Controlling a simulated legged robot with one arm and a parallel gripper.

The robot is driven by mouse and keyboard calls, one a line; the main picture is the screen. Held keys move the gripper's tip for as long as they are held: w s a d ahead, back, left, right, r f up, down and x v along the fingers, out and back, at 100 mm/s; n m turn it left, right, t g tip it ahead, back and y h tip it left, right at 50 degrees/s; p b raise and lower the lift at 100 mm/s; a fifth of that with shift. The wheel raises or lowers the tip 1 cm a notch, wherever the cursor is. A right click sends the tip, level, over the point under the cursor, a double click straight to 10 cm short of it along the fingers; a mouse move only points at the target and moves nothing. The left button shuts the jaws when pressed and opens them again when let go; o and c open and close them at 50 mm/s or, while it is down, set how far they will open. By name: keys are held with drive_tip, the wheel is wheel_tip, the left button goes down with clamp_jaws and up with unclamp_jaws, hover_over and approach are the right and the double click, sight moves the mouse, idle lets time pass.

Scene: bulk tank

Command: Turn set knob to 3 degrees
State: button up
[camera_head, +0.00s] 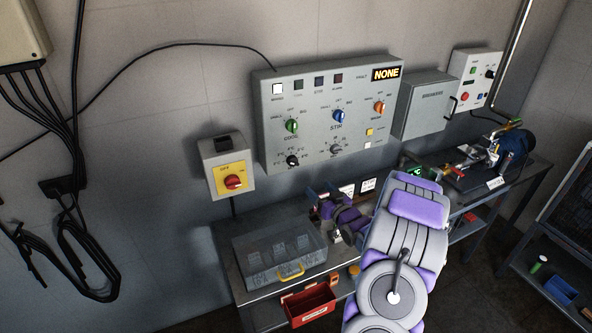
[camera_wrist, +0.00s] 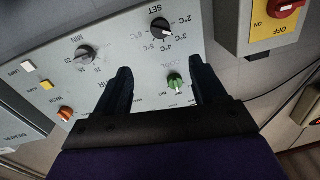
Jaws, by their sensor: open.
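The set knob (camera_wrist: 160,28) is a round black dial on the grey panel, beside the word SET, with degree marks from 2°C upward around it. The wrist view shows it upside down. In the head view it is the black knob (camera_head: 292,160) at the panel's lower left. Its exact pointer setting is too small to read surely. My gripper (camera_wrist: 160,68) is open and empty, its two dark fingers spread toward the panel. The knob shows beyond the gap between them, apart from both. In the head view my gripper (camera_head: 323,191) is below the panel.
A green knob (camera_wrist: 175,83) shows between the fingers; a grey knob (camera_wrist: 86,53) is left of them.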

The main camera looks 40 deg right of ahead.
sight(296, 164)
drive_tip(key=w+d+b, duration=0.1)
drive_tip(key=w, duration=0.4)
drive_tip(key=w+d+b, duration=0.1)
drive_tip(key=w, duration=0.5)
drive_tip(key=w+b, duration=0.1)
drive_tip(key=w, duration=0.5)
drive_tip(key=shift+d, duration=0.4)
drive_tip(key=c, duration=1)
drive_tip(key=shift+r+p, duration=0.1)
drive_tip(key=shift+p, duration=0.3)
drive_tip(key=shift+s+m+p, duration=0.1)
drive_tip(key=shift+m+p, duration=0.2)
drive_tip(key=shift+p, duration=0.2)
drive_tip(key=shift+r+m+p, duration=0.1)
drive_tip(key=shift+m+p, duration=0.4)
drive_tip(key=shift+p, duration=0.65)
drive_tip(key=shift+f+m+p, duration=0.25)
drive_tip(key=shift+m+p, duration=0.35)
drive_tip(key=shift+p, duration=0.2)
